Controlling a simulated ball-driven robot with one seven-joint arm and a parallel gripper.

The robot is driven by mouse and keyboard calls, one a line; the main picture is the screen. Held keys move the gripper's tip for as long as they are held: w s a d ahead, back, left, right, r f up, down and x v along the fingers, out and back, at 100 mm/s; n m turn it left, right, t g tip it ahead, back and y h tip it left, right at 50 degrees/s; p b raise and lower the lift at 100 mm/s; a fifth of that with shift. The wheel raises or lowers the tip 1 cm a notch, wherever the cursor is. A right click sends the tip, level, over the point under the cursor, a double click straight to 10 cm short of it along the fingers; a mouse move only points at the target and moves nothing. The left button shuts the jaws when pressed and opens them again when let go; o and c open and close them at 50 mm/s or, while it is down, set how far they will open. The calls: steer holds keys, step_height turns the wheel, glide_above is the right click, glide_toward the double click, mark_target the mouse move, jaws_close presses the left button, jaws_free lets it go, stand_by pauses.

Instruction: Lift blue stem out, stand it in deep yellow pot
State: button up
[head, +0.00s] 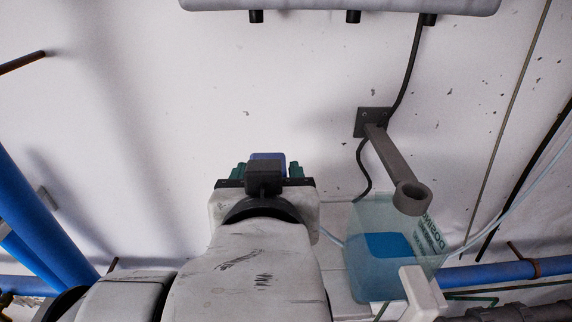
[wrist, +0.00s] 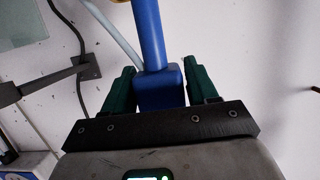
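My gripper (head: 267,168) is raised in front of the pale wall in the head view. In the wrist view its two green fingers (wrist: 160,84) stand on either side of the blue stem (wrist: 150,35), at its thick square block, and appear closed on it. The stem's thin rod runs away from the gripper to the top edge of the wrist view. A bit of yellow-orange (wrist: 120,1) shows at that edge, cut off; I cannot tell what it is. In the head view the blue block (head: 267,157) shows between the fingers, partly behind my wrist. No deep yellow pot can be made out.
A grey wall bracket with a ring (head: 396,165) juts out right of my gripper, above a translucent tank (head: 365,275) holding blue liquid. Blue pipes (head: 35,225) run at lower left. A black cable (head: 408,75) hangs on the wall. A pale unit overhangs the top.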

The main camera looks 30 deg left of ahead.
steer(key=o, duration=0.4)
steer(key=shift+s, duration=0.1)
steer(key=p+v, duration=0.3)
steer(key=v, duration=0.7)
steer(key=shift+s+d+r+p, duration=0.2)
steer(key=shift+p, duration=0.1)
steer(key=shift+f, duration=0.1)
